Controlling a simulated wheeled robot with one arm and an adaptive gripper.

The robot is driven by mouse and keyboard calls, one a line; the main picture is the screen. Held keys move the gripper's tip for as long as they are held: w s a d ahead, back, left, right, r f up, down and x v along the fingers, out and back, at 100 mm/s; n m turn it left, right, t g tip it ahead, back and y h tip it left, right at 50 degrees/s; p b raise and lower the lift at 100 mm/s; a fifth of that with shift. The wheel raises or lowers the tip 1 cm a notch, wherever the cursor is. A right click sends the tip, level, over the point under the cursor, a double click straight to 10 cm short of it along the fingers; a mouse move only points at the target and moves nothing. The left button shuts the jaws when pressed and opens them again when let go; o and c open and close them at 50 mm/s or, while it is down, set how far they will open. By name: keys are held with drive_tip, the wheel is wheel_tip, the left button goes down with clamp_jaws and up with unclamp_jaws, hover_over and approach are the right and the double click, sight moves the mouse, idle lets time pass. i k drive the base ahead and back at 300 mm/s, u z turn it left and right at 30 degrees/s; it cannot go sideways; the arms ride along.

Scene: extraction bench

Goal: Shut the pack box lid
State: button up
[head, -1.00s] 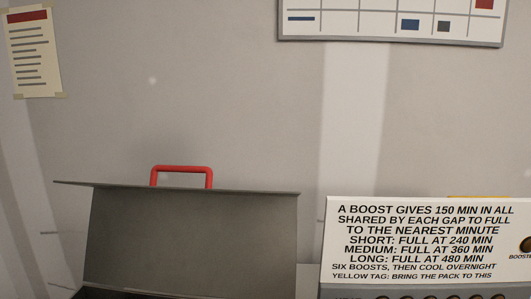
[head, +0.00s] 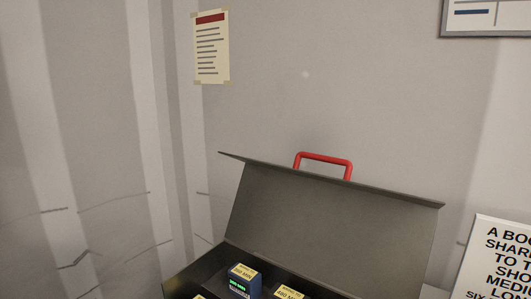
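The pack box lid (head: 330,215) stands open in the head view, a dark grey panel leaning upright at the back of the box. A red handle (head: 325,158) sticks up behind its top edge. The pack box (head: 205,272) is dark and cut off by the bottom of the picture. Inside it a blue pack (head: 243,283) with a yellow label and green display shows. Another yellow-labelled pack (head: 291,293) is partly in view to its right. My gripper is not in view.
A white printed sign (head: 490,265) stands to the right of the box, cut off by the picture edge. A paper notice (head: 211,47) and part of a framed board (head: 485,15) hang on the wall behind. No free bench surface is clearly visible.

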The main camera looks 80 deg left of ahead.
sight(364, 241)
drive_tip(key=u, duration=2.95)
drive_tip(key=i, duration=0.3)
drive_tip(key=u, duration=0.05)
